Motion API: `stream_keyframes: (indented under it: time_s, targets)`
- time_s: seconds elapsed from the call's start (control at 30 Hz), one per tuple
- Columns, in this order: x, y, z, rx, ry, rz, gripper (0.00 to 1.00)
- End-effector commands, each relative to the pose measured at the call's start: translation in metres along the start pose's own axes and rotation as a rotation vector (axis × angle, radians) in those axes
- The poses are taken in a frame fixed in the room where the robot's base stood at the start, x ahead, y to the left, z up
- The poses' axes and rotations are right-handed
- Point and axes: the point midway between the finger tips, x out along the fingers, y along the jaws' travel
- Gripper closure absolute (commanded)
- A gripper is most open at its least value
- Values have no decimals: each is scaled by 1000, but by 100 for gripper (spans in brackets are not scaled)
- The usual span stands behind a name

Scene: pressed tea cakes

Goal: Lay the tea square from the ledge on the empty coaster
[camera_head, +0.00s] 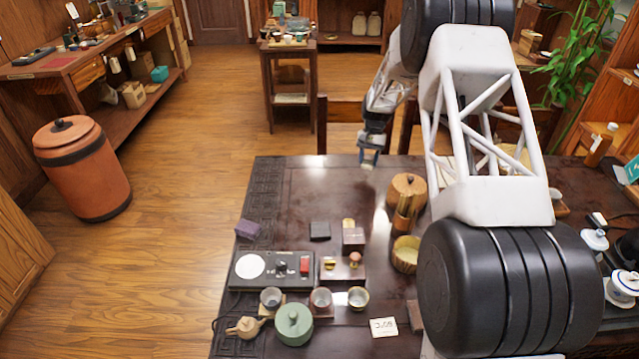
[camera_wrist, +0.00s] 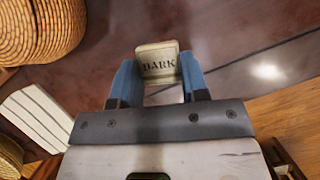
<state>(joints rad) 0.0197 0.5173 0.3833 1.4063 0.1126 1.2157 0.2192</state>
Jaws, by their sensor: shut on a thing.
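My gripper (camera_head: 368,160) hangs over the far edge of the dark table in the head view. In the wrist view my gripper (camera_wrist: 158,82) has its two blue fingers shut on a beige tea square (camera_wrist: 158,64) marked "DARK". The square stands out past the fingertips, clear of the table surface. In the head view the held square is too small to make out well. I cannot clearly pick out the ledge or an empty coaster; a brown square (camera_head: 415,316) is partly hidden by my arm.
The far left tabletop is clear.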

Motion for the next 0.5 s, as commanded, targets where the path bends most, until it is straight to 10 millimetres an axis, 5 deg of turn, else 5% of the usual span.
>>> stream_keyframes:
  time_s: [0.27, 0.5]
  targets:
    - [1, -14, 26, -29, 0, 12, 81]
    - [7, -40, 78, -87, 1, 37, 81]
